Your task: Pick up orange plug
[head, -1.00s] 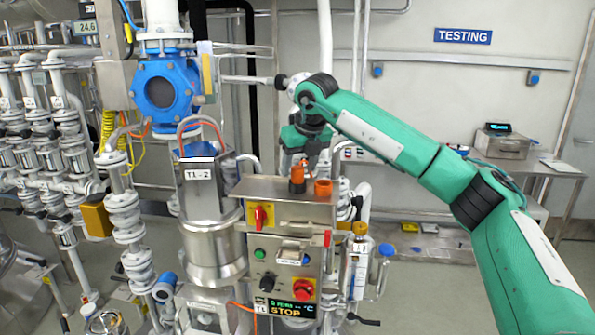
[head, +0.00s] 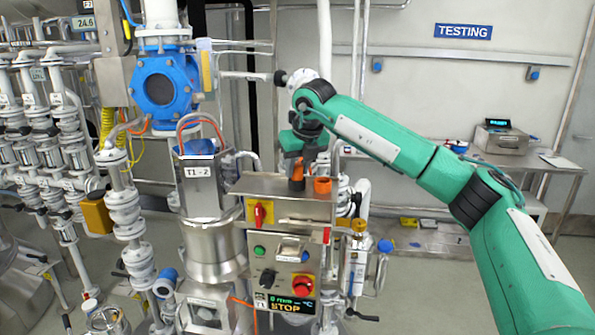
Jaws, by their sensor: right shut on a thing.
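The orange plug (head: 298,170) stands upright at the top of the steel control box, with a dark lower part. My right gripper (head: 297,160) comes down on it from above and is shut on it. The fingers are small in the picture and partly hidden by the wrist. A second orange piece (head: 322,186), short and ring-like, sits just right of the plug on the same box top. My left gripper is not in view.
The steel control box (head: 283,213) carries a red switch, buttons and a display. The T1-2 vessel (head: 203,172) stands close on its left under a blue valve (head: 160,90). A bottle with an orange cap (head: 358,265) is at its right. A bench (head: 540,165) stands at the back right.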

